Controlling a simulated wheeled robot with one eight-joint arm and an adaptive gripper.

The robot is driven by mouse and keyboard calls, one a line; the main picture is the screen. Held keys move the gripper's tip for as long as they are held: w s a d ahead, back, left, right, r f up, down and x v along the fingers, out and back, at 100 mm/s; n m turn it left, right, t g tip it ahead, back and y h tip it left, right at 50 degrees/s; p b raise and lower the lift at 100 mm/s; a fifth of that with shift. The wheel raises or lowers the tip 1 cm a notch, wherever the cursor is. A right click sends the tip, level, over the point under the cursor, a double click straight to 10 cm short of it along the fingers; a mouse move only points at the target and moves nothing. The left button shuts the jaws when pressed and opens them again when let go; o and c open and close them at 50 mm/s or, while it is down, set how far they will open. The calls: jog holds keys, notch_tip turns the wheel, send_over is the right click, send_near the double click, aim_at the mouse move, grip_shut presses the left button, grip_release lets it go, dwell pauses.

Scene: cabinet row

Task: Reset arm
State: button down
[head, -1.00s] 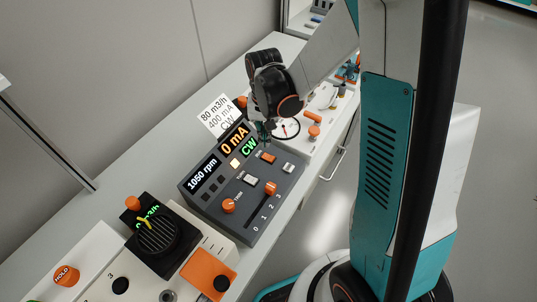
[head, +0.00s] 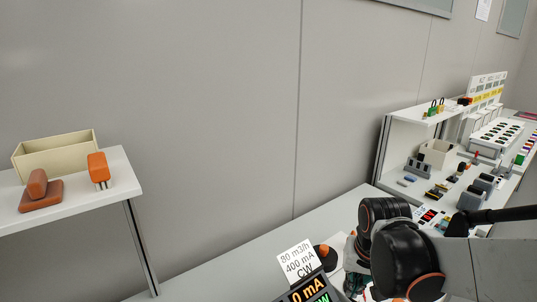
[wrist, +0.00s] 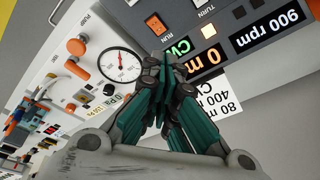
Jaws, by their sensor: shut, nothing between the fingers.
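My gripper (wrist: 160,66) is shut and empty, its teal fingers together in the wrist view. It hangs over the counter near the dark control panel (wrist: 236,40), apart from it as far as I can see. In the head view my arm (head: 400,250) fills the lower right. The panel's top edge (head: 308,292) shows at the bottom, and the fingertips are mostly hidden.
A white pump panel with a round gauge (wrist: 119,65) lies beside the gripper. A white card (head: 299,262) stands behind the control panel. A shelf (head: 90,195) at left holds a beige bin (head: 55,153) and orange items. More stations and a rack (head: 405,115) stand at right.

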jog(key=s+r+n+t, duration=0.3)
jog(key=s+r+t, duration=0.1)
jog(key=s+r, duration=0.4)
jog(key=shift+s+r+t, duration=0.2)
jog(key=shift+s+t, duration=0.1)
jog(key=shift+s, duration=1.1)
